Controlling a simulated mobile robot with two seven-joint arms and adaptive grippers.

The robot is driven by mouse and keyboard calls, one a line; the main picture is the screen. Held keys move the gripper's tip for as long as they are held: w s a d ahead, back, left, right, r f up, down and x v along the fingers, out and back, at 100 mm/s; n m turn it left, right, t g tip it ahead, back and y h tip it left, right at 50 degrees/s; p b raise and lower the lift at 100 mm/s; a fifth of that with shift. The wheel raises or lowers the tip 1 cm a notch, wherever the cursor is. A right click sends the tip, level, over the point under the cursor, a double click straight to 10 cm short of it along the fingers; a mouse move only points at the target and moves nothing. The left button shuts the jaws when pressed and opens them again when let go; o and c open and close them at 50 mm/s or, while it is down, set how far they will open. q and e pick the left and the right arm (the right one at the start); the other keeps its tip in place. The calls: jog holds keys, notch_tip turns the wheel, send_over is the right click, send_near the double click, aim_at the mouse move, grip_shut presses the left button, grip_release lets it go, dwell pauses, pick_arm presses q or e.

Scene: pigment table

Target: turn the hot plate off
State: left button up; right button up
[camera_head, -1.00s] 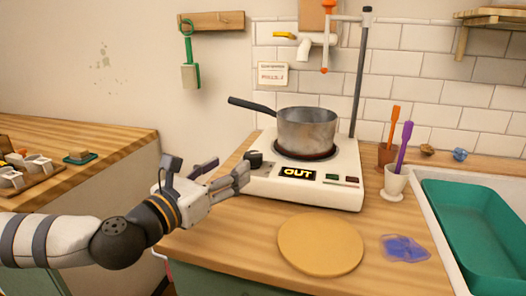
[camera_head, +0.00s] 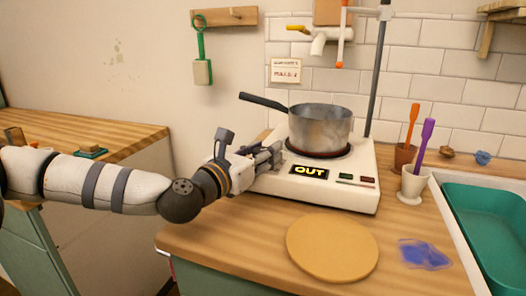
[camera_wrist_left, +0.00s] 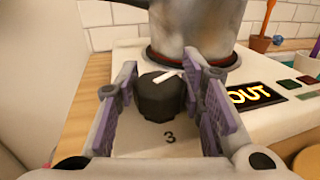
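The white hot plate (camera_head: 335,193) stands on the wooden counter. Its display (camera_head: 310,171) reads OUT. A steel pot (camera_head: 320,128) with a dark handle sits on its burner, whose rim looks dark red. In the left wrist view, the hot plate's black knob (camera_wrist_left: 161,98) has a white pointer mark, and a 3 is printed on the panel in front of it. My left gripper (camera_head: 270,154) is at the hot plate's left corner, its open fingers on either side of the knob. I cannot tell whether either finger touches it. The gripper hides the knob in the head view.
A round tan board (camera_head: 332,248) lies in front of the hot plate. A white cup (camera_head: 412,186) with a purple tool stands to its right, near a blue smear (camera_head: 424,253). A green tray (camera_head: 490,235) is at the far right. A metal rod (camera_head: 378,75) rises behind the hot plate.

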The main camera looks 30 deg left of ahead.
pick_arm(q)
jog(key=shift+y, duration=0.4)
pick_arm(e)
jog(key=shift+s+f, duration=0.1)
pick_arm(q)
jog(key=shift+f+n+y, duration=0.15)
jog(key=shift+n+y, duration=0.55)
jog(key=n+g+y+b, duration=0.1)
jog(key=n+y, duration=0.1)
jog(key=y, duration=0.2)
jog(key=shift+d+n, duration=0.1)
jog(key=shift+n, duration=0.2)
jog(key=n+g+y, duration=0.1)
jog(key=y, duration=0.1)
jog(key=shift+n+y, duration=0.3)
jog(key=shift+n+g+y, duration=0.5)
jog(key=shift+y, duration=0.2)
jog(key=shift+r+n+g+y, duration=0.25)
jog(key=shift+n+g+y, duration=0.05)
jog(key=shift+n+y, duration=0.2)
jog(key=n+g+y+p, duration=0.3)
jog(key=shift+r+g+y, duration=0.3)
jog(key=shift+r, duration=0.05)
jog(key=shift+f+n+g+y+p, duration=0.35)
jog(key=shift+n+g+y+p, duration=0.15)
jog(key=shift+n+g, duration=0.25)
pick_arm(e)
jog(key=shift+t, duration=0.9)
jog(key=shift+w+r, duration=2)
jog(key=shift+w, duration=0.15)
